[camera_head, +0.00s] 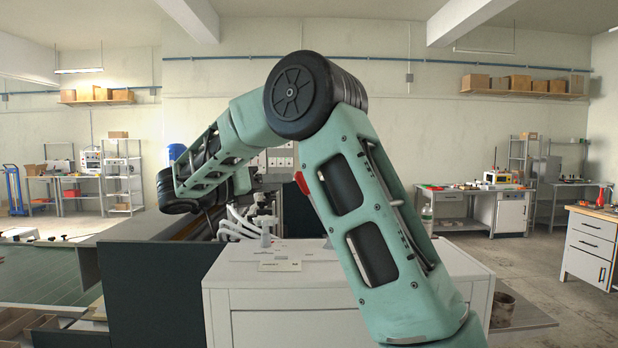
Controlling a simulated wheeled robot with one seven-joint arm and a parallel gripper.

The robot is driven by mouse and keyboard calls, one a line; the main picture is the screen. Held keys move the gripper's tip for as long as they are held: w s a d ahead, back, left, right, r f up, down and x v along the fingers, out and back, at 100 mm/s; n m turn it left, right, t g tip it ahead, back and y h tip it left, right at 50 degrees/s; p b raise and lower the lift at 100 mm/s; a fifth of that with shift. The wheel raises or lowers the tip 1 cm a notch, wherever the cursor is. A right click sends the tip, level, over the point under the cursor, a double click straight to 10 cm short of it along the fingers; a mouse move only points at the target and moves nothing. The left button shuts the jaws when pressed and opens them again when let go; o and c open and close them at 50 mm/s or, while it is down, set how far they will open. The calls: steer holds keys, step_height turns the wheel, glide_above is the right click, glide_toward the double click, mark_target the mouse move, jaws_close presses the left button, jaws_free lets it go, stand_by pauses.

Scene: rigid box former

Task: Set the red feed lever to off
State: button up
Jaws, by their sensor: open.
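A small red piece (301,183) shows at the left edge of my upright arm link, above the white cabinet. It may be the red feed lever; the arm covers much of what is around it, and I cannot tell its setting. Behind the white cabinet (270,298) stands a machine with white curved pipes or arms (240,222) and a grey panel with dark fittings. My arm rises from the lower right, bends at the top and reaches down to the left, ending in view at a black wrist joint. My gripper itself cannot be made out.
A dark green panel (150,290) stands left of the white cabinet, beside a green-topped table (40,272). A bucket (502,308) stands at the right of the cabinet. Workbenches and shelves line the back wall. Open floor lies at the right.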

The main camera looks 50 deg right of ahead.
mark_target(297, 179)
steer(key=p+x, duration=0.2)
steer(key=x, duration=0.5)
steer(key=shift+s+d+r, duration=0.1)
steer(key=shift+s+d, duration=0.1)
steer(key=shift+d, duration=0.15)
steer(key=shift+s+d, duration=0.2)
steer(key=shift+d, duration=0.4)
jaws_close()
